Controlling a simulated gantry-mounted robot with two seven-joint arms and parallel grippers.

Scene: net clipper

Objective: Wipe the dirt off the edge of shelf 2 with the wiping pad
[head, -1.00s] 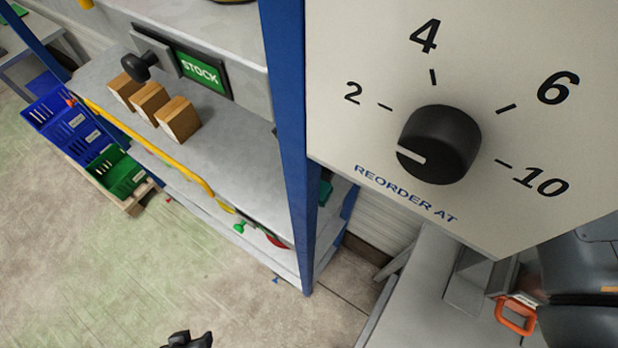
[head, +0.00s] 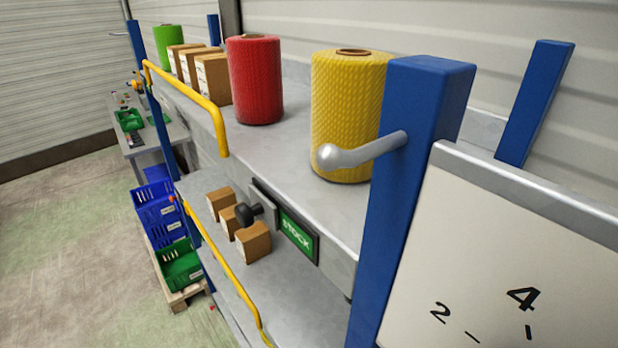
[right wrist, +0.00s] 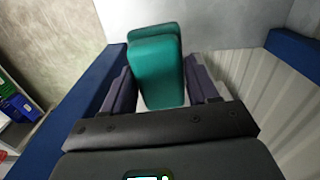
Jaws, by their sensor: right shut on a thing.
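The wiping pad (right wrist: 154,70), a teal-green block, shows in the right wrist view between the two dark fingers of my right gripper (right wrist: 160,84), which is shut on it. A pale grey surface lies beyond the pad; whether they touch, I cannot tell. In the head view, an upper grey shelf (head: 290,158) and a lower shelf (head: 205,245) show between blue posts. I cannot tell which is shelf 2, and I make out no dirt on their edges. Neither gripper is in the head view.
Red (head: 255,80), yellow (head: 345,105) and green rolls (head: 170,46) stand on the upper shelf with brown boxes. Yellow rails (head: 219,128) run along the shelf fronts. A blue post (head: 410,150) with a grey handle (head: 360,152) and a white dial panel (head: 520,240) stand at right.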

